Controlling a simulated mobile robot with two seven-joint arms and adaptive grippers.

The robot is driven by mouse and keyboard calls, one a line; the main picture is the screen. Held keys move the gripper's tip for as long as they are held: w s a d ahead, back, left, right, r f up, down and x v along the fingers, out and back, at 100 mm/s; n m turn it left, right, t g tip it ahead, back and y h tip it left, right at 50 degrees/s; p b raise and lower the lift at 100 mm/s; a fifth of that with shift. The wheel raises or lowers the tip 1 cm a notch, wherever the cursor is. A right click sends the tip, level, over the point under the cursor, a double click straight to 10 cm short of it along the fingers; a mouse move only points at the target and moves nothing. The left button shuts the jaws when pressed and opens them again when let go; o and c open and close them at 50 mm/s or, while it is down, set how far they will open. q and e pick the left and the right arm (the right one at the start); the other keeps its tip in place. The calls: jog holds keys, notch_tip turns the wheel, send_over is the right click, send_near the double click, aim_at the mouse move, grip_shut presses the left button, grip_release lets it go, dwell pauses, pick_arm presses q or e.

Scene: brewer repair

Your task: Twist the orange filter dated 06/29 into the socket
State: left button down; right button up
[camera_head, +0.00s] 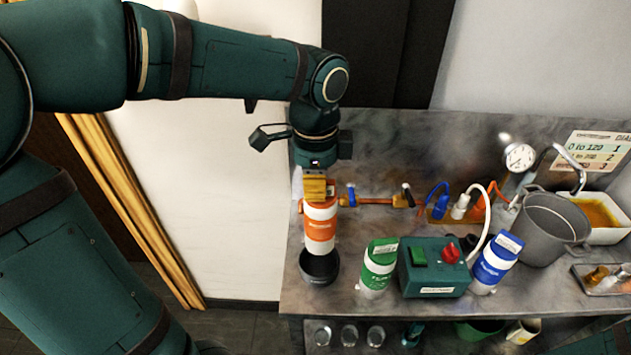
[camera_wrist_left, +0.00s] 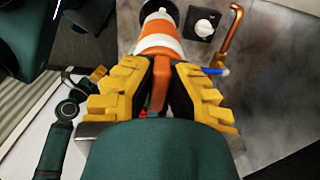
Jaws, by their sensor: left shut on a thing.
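The orange and white filter (camera_head: 320,232) stands upright at the left end of the bench, its lower end at a black round cup (camera_head: 319,268) that looks like the socket. I cannot tell how deep it sits, and its date is not readable. My left gripper (camera_head: 316,188) is above it, pointing down, with yellow fingers shut on its top. In the left wrist view the fingers (camera_wrist_left: 158,88) close on a narrow orange part at the top of the filter (camera_wrist_left: 160,42). My right gripper is not in view.
A green filter (camera_head: 379,268), a teal box with a red knob (camera_head: 434,268) and a blue filter (camera_head: 496,262) stand to the right. A copper pipe with valves (camera_head: 375,200) runs behind. A grey bucket (camera_head: 548,230) and a white basin (camera_head: 604,234) are farther right.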

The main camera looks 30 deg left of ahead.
pick_arm(q)
jog(key=shift+f+b, duration=1.6)
jog(key=shift+f, duration=0.4)
jog(key=shift+f+b, duration=1.35)
jog(key=shift+f, duration=0.75)
jog(key=shift+f, duration=0.4)
